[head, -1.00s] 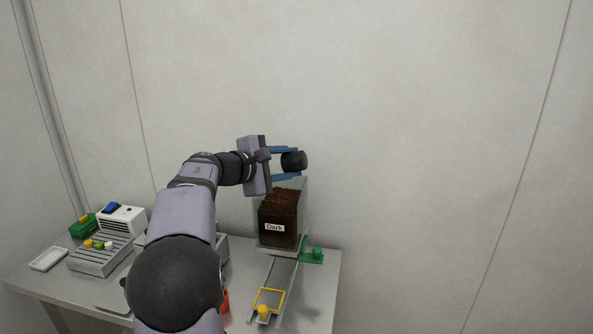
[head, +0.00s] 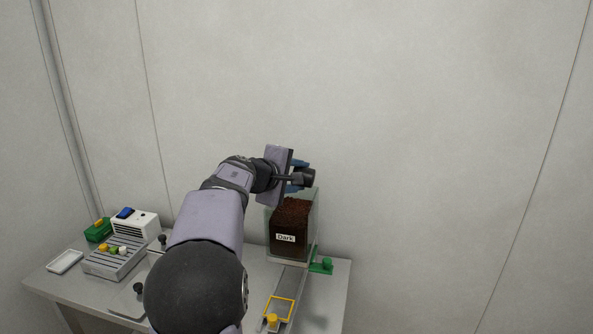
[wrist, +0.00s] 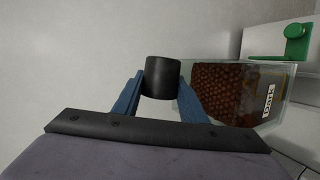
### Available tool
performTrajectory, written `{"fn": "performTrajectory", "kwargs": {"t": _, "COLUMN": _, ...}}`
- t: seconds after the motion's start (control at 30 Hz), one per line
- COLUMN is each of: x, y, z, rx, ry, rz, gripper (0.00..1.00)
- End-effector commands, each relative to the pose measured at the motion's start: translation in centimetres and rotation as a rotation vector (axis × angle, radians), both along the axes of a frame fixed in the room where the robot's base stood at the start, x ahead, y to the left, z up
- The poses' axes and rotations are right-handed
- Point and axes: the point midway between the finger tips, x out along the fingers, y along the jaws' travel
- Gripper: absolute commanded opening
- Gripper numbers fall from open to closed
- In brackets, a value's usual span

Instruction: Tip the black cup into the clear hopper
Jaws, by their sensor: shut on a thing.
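My gripper (head: 299,178) is shut on the black cup (head: 304,178). In the wrist view the cup (wrist: 163,77) sits between the two blue fingers of my gripper (wrist: 160,88). In the head view the cup is held just above the top of the clear hopper (head: 314,207), and it looks tipped over on its side. The hopper holds dark brown pieces and bears a "Dark" label. The hopper also shows right of the cup in the wrist view (wrist: 278,73). The inside of the cup is hidden, and no stream from it is visible.
A green knob (head: 326,264) sticks out at the hopper's lower right. A yellow frame (head: 279,309) lies on rails in front. A grey slotted rack (head: 113,262), a white box (head: 136,225) and a white tray (head: 64,262) stand left. The wall is close behind.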

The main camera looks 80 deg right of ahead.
Motion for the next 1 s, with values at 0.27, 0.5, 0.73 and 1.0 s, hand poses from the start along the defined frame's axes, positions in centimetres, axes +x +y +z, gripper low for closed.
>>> {"fn": "performTrajectory", "kwargs": {"t": 0.27, "x": -0.55, "y": 0.03, "z": 0.46, "rx": 0.002, "ry": -0.211, "rz": -0.003, "gripper": 0.16}}
{"fn": "performTrajectory", "kwargs": {"t": 0.5, "x": -0.77, "y": 0.03, "z": 0.54, "rx": 0.0, "ry": -0.363, "rz": -0.003, "gripper": 0.16}}
{"fn": "performTrajectory", "kwargs": {"t": 0.73, "x": -0.95, "y": 0.02, "z": 0.46, "rx": 0.002, "ry": -0.49, "rz": -0.003, "gripper": 0.16}}
{"fn": "performTrajectory", "kwargs": {"t": 1.0, "x": -1.18, "y": 0.01, "z": 0.46, "rx": 0.002, "ry": -0.629, "rz": -0.003, "gripper": 0.16}}
